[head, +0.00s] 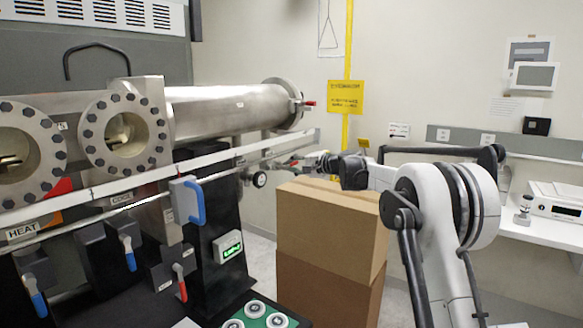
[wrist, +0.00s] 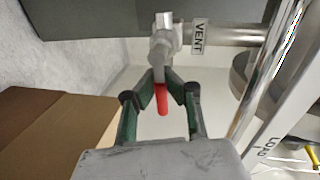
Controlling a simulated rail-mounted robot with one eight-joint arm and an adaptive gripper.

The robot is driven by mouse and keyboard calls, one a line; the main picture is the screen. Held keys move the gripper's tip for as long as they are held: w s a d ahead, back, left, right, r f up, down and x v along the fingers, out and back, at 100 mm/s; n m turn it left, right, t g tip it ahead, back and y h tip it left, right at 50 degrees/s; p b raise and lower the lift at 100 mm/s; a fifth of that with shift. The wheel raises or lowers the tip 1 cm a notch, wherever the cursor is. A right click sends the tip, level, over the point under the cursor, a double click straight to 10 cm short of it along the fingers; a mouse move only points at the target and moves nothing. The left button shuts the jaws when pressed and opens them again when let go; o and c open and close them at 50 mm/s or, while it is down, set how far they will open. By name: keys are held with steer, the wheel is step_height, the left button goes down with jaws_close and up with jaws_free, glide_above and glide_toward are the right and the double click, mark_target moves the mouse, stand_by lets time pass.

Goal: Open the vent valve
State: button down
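The red lever points back toward my palm. My gripper (wrist: 160,76) has its green and black fingers drawn in on both sides of the lever, and the tips appear to touch it. In the head view my gripper (head: 308,163) is small at the end of the metal rail, and its finger contact is too small to make out there.
Stacked cardboard boxes (head: 330,230) stand just below my forearm. A steel chamber tube (head: 230,108) lies above. A white bench (head: 545,232) is at right.

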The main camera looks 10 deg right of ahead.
steer(key=c, duration=1.9)
jaws_free()
steer(key=shift+d+r, duration=0.1)
steer(key=shift+r, duration=0.2)
steer(key=shift+c, duration=0.2)
steer(key=shift+o, duration=1)
steer(key=shift+f, duration=0.1)
steer(key=v, duration=1.2)
steer(key=shift+s, duration=0.1)
